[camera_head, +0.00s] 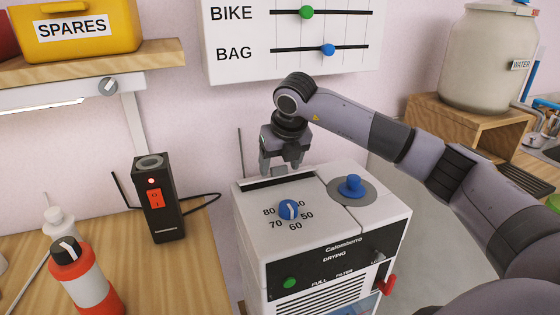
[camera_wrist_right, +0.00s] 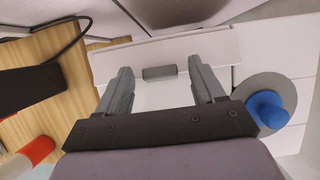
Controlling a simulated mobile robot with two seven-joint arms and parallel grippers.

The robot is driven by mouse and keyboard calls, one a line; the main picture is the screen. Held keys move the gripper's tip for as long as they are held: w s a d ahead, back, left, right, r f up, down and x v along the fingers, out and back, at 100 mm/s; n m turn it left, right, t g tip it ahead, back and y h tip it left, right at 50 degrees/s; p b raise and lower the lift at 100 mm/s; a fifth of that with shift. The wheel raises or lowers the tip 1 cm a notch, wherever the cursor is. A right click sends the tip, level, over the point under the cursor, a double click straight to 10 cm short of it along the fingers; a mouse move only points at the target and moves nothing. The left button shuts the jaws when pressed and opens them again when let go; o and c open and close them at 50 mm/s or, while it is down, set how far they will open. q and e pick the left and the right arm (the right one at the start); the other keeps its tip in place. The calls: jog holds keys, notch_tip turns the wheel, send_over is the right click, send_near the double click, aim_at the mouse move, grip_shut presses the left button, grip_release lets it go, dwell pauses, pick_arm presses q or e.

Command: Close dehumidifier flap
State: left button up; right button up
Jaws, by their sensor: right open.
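The white dehumidifier (camera_head: 325,240) stands below my right gripper (camera_head: 281,170). A dark strip (camera_head: 262,184) runs along the back left of its top. In the right wrist view, a pale flap-like panel (camera_wrist_right: 205,45) with a small grey tab (camera_wrist_right: 160,72) lies ahead of the fingers. The tab appears between the two fingertips (camera_wrist_right: 161,68); I cannot tell whether they touch the panel. The right gripper is open, points down and holds nothing. How far the flap stands open is hard to tell. My left gripper is not in view.
The dehumidifier's top carries a blue dial (camera_head: 289,209) and a blue knob (camera_head: 351,187) on a grey disc. A black device (camera_head: 158,205) with a red switch stands on the wooden bench (camera_head: 195,255) at left. A red-and-white bottle (camera_head: 88,285) stands nearer.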

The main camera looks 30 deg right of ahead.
aim_at(280, 177)
jog(key=c, duration=1.1)
jog(key=shift+o, duration=0.2)
jog(key=b, duration=0.1)
jog(key=f+t+b, duration=0.1)
jog(key=b, duration=0.1)
jog(key=shift+s, duration=0.25)
jog(key=shift+s+a+f+t+h+b, duration=0.1)
jog(key=shift+s+f+t+h+b, duration=0.3)
jog(key=shift+b, duration=0.8)
jog(key=shift+t+b, duration=0.5)
jog(key=shift+b, duration=0.6)
jog(key=b, duration=0.2)
jog(key=t+b, duration=0.1)
jog(key=b, duration=0.1)
jog(key=shift+s+a+f+t, duration=0.15)
jog(key=shift+s+f+t, duration=0.05)
jog(key=shift+f+t, duration=0.1)
jog(key=shift+s+b, duration=0.1)
jog(key=shift+b, duration=0.4)
jog(key=shift+r, duration=0.1)
